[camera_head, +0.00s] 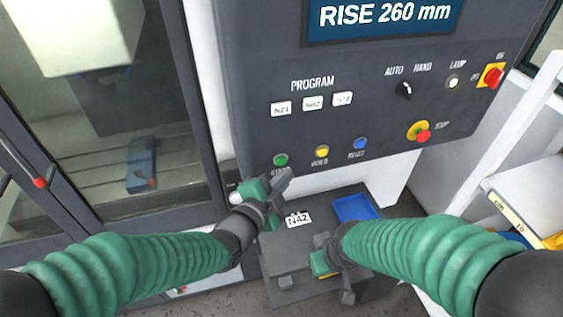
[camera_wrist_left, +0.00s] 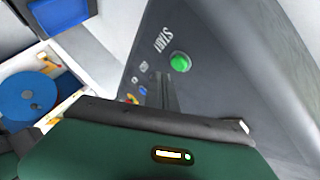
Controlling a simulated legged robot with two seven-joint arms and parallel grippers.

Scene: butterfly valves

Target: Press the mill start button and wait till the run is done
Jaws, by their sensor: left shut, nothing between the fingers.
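The green start button (camera_head: 280,160) is at the lower left of the dark control panel (camera_head: 255,115). My left gripper (camera_head: 284,181) is shut and empty, just below the button in the head view. A gap between fingertips and button is hard to judge. In the left wrist view its dark fingers (camera_wrist_left: 160,92) point towards the panel beside the button. My right gripper (camera_head: 330,262) is low over the grey shelf, and its jaws cannot be made out.
Yellow (camera_head: 321,151) and blue (camera_head: 360,144) buttons sit right of start; a red stop button (camera_head: 423,136) is further right. The display (camera_head: 385,15) reads RISE 260 mm. A blue tray (camera_head: 355,208) and an N42 card (camera_head: 298,219) are below. A mill window (camera_head: 100,110) is left.

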